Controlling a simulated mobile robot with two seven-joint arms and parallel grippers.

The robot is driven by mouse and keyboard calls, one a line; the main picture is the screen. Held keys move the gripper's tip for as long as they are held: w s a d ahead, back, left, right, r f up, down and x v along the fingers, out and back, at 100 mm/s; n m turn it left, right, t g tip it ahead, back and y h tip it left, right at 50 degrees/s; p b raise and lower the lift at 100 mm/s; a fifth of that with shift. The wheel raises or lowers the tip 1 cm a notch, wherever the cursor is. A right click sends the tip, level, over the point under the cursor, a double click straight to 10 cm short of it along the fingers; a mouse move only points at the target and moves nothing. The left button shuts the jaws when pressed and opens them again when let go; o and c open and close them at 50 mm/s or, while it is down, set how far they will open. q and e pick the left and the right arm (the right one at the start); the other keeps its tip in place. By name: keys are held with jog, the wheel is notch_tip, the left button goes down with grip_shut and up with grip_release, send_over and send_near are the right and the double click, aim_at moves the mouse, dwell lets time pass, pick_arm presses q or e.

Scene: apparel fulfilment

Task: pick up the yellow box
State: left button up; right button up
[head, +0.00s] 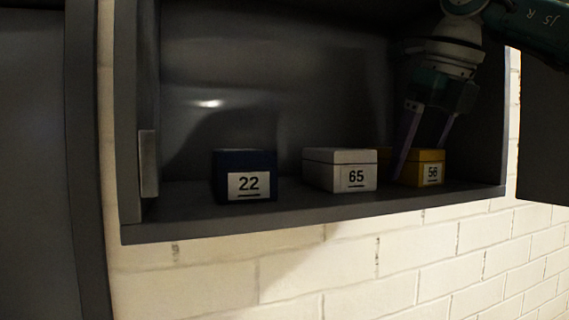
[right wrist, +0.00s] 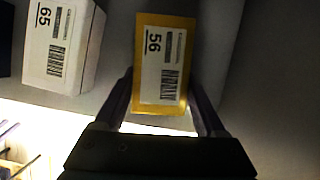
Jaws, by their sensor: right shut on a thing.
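The yellow box (head: 427,172) with a label "56" stands at the right end of a grey wall shelf. My right gripper (head: 423,165) reaches down from the upper right, its fingers around the box. In the right wrist view the yellow box (right wrist: 165,65) lies between the two fingers of the right gripper (right wrist: 163,95), which is shut on it. The box appears to be still at shelf level. My left gripper is not in view.
A white box "65" (head: 340,170) stands just left of the yellow box, and a dark blue box "22" (head: 245,175) stands farther left. The shelf (head: 310,207) has side walls (head: 130,120) and a back panel.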

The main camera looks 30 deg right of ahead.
jog(key=c, duration=0.5)
jog(key=shift+r, duration=0.2)
